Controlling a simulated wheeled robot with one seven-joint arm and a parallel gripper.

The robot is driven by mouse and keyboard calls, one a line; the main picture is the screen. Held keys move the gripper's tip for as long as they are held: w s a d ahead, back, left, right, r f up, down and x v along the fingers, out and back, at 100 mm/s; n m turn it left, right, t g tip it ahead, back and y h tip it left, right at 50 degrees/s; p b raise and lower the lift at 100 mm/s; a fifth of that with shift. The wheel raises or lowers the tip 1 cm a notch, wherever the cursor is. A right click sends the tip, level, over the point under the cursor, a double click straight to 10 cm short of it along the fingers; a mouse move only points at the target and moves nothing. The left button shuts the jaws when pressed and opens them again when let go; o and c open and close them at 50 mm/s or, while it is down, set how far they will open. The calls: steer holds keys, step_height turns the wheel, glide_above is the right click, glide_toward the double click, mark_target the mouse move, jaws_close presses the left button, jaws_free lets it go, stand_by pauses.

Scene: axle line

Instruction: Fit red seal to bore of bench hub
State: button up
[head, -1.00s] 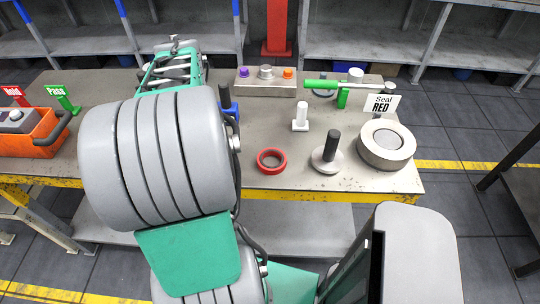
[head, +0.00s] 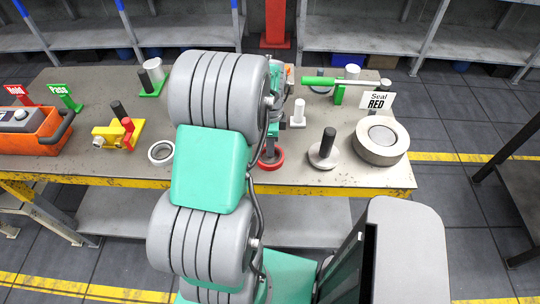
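The red seal (head: 272,166) is a red ring lying on the bench near its front edge. My gripper (head: 269,157) points down at the red seal and partly covers it. My arm hides much of the gripper, so its opening and any contact with the ring do not show clearly. The bench hub (head: 366,153) is a thick, light grey round body with a round centre, at the right end of the bench. A sign reading "Seal RED" (head: 379,101) stands at its back edge. The seal and the hub are apart, with a black post on a round base between them.
That black post (head: 329,143) stands right of the seal. A white post (head: 298,113) stands behind. A white ring (head: 161,152) and a yellow fixture (head: 112,134) lie left of my arm. An orange box (head: 40,141) is far left. A green-handled tool (head: 337,82) lies behind the hub.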

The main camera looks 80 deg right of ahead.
jaws_close()
stand_by(0.6)
